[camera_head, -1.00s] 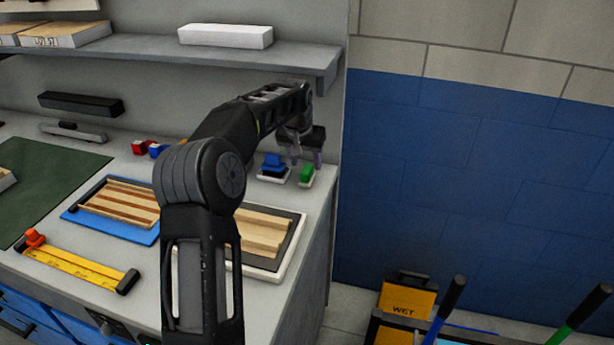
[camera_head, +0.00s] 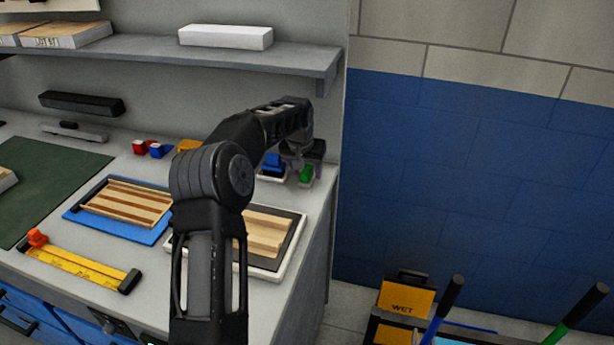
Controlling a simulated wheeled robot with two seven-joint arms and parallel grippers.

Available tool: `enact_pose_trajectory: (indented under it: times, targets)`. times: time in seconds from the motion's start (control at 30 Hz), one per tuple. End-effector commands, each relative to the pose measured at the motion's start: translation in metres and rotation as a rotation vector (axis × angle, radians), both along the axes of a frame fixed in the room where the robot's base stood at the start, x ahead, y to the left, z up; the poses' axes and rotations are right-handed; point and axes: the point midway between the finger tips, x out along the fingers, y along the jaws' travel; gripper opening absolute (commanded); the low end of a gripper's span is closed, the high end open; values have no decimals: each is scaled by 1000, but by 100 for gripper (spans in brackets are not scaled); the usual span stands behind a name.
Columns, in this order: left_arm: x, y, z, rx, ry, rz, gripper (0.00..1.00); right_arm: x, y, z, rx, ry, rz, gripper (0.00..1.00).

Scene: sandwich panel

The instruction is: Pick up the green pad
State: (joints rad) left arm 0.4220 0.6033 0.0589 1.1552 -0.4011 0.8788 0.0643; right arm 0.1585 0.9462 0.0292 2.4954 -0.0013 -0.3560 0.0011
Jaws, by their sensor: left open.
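The green pad (camera_head: 306,173) is a small green block on a white base near the right end of the worktop, below the shelf. My left gripper (camera_head: 305,165) is open and hangs right over the green pad, its fingers low around or just beside it. I cannot tell whether they touch it. The gripper and wrist hide the pad's top. My right gripper is not in view.
A blue pad (camera_head: 271,166) on a white base stands just left of the green one, partly behind my arm. Red, blue and yellow (camera_head: 188,146) pieces stand farther left. The shelf (camera_head: 290,62) overhangs the back. A framed wood panel (camera_head: 268,235) lies in front.

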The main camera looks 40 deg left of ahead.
Motion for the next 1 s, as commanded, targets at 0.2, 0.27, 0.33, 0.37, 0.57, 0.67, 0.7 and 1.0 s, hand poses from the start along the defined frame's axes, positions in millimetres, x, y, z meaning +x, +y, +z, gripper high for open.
enact_pose_trajectory:
  times: [0.2,0.27,0.33,0.37,0.57,0.67,0.7,1.0]
  targets:
    - [0,0,0,0,0,0,36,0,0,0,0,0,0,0]
    - [0,0,0,0,0,0,31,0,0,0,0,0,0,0]
    - [0,0,0,0,0,0,25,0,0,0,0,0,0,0]
    - [0,0,0,0,0,0,23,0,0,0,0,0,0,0]
    - [0,0,0,0,0,0,7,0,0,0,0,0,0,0]
    - [0,0,0,0,0,0,0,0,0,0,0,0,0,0]
    - [0,0,0,0,0,0,0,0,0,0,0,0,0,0]
    - [0,0,1,0,-1,0,0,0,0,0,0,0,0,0]
